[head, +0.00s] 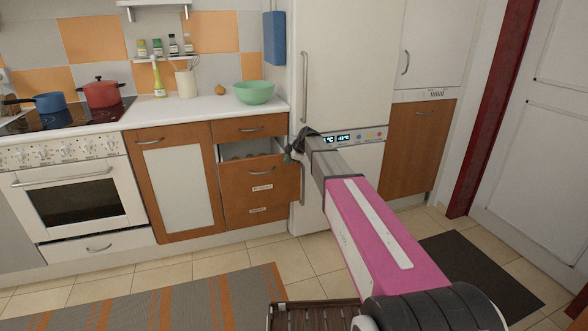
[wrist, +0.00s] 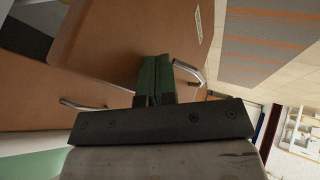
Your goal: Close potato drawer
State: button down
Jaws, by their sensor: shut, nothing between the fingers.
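The potato drawer (head: 262,180) is the brown-fronted drawer below the top drawer, and it stands pulled out. Brownish round things show inside it, partly hidden behind its front. Its front has a metal handle (head: 262,171) and a label. My gripper (head: 291,152) is at the drawer's upper right, close to the fridge. In the wrist view my green fingers (wrist: 155,75) are together and empty, in front of the brown drawer front (wrist: 120,45). The handle (wrist: 188,70) is just right of the fingertips there. I cannot tell whether they touch the drawer.
The top drawer (head: 250,128) above is shut. A white fridge (head: 340,75) stands right beside the drawers. A green bowl (head: 254,92) sits on the counter above. A striped rug (head: 190,303) and a dark mat (head: 478,265) lie on the tiled floor.

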jog(key=w+a, duration=0.2)
jog(key=w, duration=0.6)
jog(key=w+a, duration=0.2)
jog(key=w, duration=0.6)
jog(key=shift+w+a, duration=0.15)
jog(key=shift+a, duration=0.15)
